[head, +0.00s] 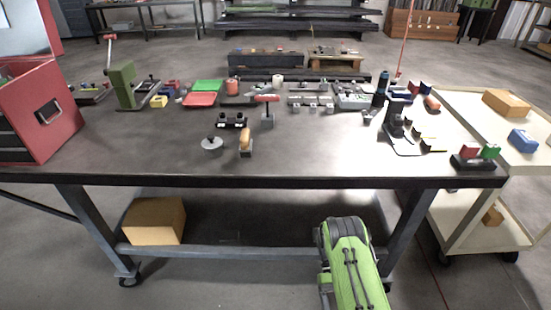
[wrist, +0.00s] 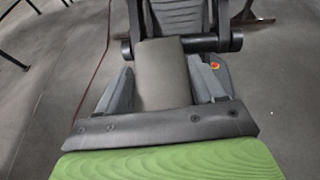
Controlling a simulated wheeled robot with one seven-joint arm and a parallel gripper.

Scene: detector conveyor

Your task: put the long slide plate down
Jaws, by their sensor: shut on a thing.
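In the wrist view my gripper (wrist: 163,88) is shut, with a grey finger on each side of a smooth grey-brown piece, the long slide plate (wrist: 162,72). Only a short, broad part of the plate shows; its near end is hidden behind the dark bar of the gripper. In the head view my green arm shows low in front of the workbench (head: 130,177), right of the middle. The gripper and the plate cannot be made out there.
A red toolbox (head: 48,112) stands at the bench's left end. Small parts crowd the back and right; a round grey piece (head: 212,143) and a wooden-topped piece (head: 245,142) stand mid-bench. The front strip is clear. A cream cart (head: 480,105) stands at right.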

